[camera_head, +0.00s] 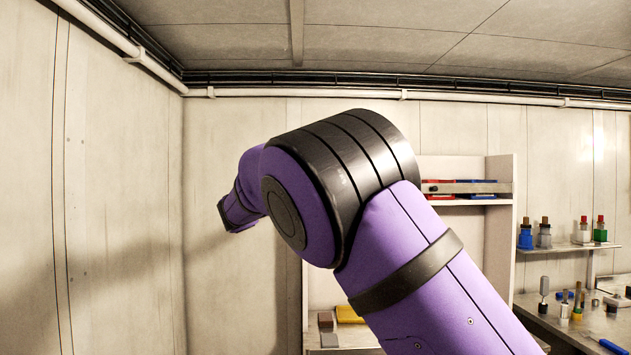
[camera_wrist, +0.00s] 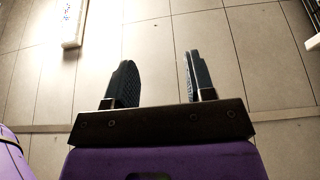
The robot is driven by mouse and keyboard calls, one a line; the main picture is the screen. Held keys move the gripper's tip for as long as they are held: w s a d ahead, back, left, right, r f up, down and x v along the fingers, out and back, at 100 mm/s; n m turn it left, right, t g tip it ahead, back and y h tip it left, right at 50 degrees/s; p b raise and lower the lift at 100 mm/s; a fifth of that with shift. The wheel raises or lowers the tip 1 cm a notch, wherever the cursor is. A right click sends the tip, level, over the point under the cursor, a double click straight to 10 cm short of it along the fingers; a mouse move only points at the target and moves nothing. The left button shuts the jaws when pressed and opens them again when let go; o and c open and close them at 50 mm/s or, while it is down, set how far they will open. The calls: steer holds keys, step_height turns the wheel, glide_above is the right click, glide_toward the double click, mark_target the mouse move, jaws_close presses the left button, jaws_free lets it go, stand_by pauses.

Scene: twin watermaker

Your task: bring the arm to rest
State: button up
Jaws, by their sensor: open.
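My gripper (camera_wrist: 160,80) shows in the wrist view with its two dark ridged fingers apart and nothing between them. In the head view my purple arm (camera_head: 420,270) rises from the lower right, bends at a large black-banded joint and reaches away to the left. The gripper itself cannot be made out in the head view; the arm's far end is hidden or too small to tell.
A white shelf unit (camera_head: 500,215) stands behind my arm, partly hidden. At the right, a wall shelf (camera_head: 565,247) carries several small bottles above a metal bench (camera_head: 560,318) with tools. Bare wall panels (camera_head: 110,200) fill the left. A white object (camera_wrist: 73,22) lies at the wrist view's top left.

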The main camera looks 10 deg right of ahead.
steer(key=w+d+r+n+t+y, duration=0.25)
steer(key=d+n+t+y, duration=0.35)
steer(key=d+t, duration=0.35)
steer(key=w+d+r+n+t+y, duration=0.25)
steer(key=d+n+t+y, duration=0.35)
steer(key=d+t, duration=0.4)
steer(key=s+a+f+n+g+y, duration=0.1)
steer(key=s+f+n+g+y, duration=0.1)
steer(key=s+f, duration=0.6)
steer(key=s+a+f+n+g+y, duration=0.1)
steer(key=s+f+n+g+y, duration=0.2)
steer(key=s+f, duration=0.5)
steer(key=s+a+f+n+g+y, duration=0.1)
steer(key=s+f+g+y, duration=0.4)
steer(key=s, duration=2)
step_height(320, 180, down, 4)
steer(key=shift+r+n+g, duration=0.1)
steer(key=shift+n+g, duration=0.25)
steer(key=shift+n, duration=0.55)
steer(key=shift+a, duration=0.1)
